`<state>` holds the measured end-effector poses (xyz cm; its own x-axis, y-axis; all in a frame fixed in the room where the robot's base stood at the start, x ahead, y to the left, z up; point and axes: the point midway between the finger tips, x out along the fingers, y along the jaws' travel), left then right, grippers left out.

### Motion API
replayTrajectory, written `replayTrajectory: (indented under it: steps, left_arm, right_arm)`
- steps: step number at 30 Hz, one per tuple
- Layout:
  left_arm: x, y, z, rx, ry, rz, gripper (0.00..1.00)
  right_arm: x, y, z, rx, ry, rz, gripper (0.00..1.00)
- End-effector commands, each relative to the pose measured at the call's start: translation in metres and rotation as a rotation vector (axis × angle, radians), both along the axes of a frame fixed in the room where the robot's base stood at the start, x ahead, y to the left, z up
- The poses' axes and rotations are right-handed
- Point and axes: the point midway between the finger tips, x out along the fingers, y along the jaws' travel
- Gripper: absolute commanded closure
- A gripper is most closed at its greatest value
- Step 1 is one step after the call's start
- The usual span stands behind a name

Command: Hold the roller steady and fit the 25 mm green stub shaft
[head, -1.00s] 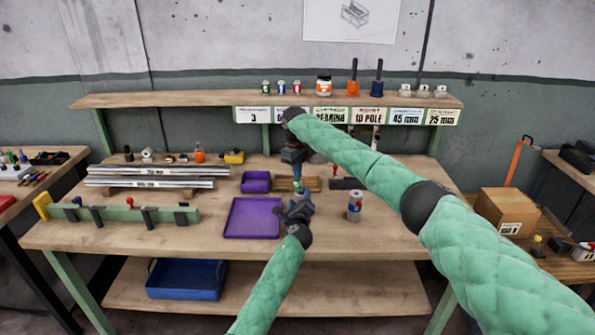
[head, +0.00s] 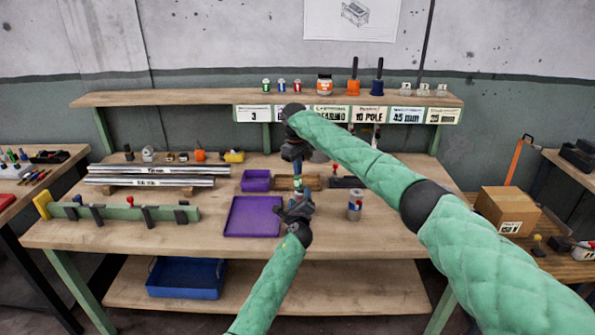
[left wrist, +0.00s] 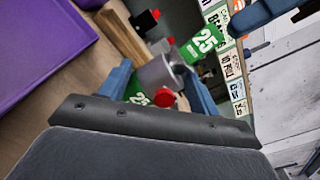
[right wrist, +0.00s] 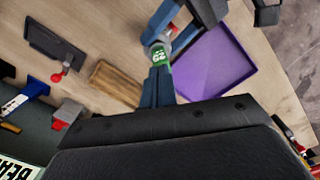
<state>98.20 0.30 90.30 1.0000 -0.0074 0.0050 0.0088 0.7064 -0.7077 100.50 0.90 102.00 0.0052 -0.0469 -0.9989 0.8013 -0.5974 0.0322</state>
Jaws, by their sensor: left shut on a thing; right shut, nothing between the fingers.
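My left gripper (left wrist: 165,90) is shut on a grey roller (left wrist: 156,76) above the bench and also shows in the head view (head: 296,207). A green piece marked 25 (left wrist: 205,42), which looks like the stub shaft, stands at the roller's far end; how deep it sits is unclear. Another green 25 marking (left wrist: 139,94) and a red round part (left wrist: 166,98) show near the left fingers. My right gripper (right wrist: 159,75) is shut and empty, its tips close against the green piece (right wrist: 160,54); contact cannot be told. It comes down from above in the head view (head: 297,172).
A purple tray (head: 235,228) and small purple bin (head: 257,181) lie left of the grippers. A wooden block (right wrist: 115,82) and dark stand (head: 346,182) lie behind. A can (head: 355,205) stands close on the right. The bench front right is clear.

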Motion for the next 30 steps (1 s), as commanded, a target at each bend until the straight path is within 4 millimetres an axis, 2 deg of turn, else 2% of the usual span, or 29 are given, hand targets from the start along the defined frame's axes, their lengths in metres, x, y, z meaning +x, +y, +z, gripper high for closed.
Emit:
replayTrajectory:
  steps: [1, 8, 11, 21, 30]
  left_arm:
    - [-0.001, 0.001, -0.009, 0.0, 0.011, 0.001, 0.75]
    - [-0.002, 0.001, -0.009, 0.0, 0.012, 0.001, 0.75]
    - [-0.002, 0.001, -0.009, 0.0, 0.012, 0.001, 0.75]
    - [-0.002, 0.001, -0.01, 0.0, 0.012, 0.001, 0.75]
    - [-0.002, 0.0, -0.01, 0.0, 0.012, 0.001, 0.75]
  right_arm:
    - [0.0, 0.0, 0.004, 0.0, -0.001, 0.0, 1.0]
    - [0.0, 0.001, 0.015, 0.003, -0.003, 0.001, 1.0]
    - [0.0, 0.002, 0.027, 0.003, -0.005, 0.001, 1.0]
    - [-0.001, 0.005, 0.09, 0.002, -0.005, 0.001, 1.0]
    - [-0.003, 0.007, 0.125, 0.0, -0.003, 0.001, 1.0]
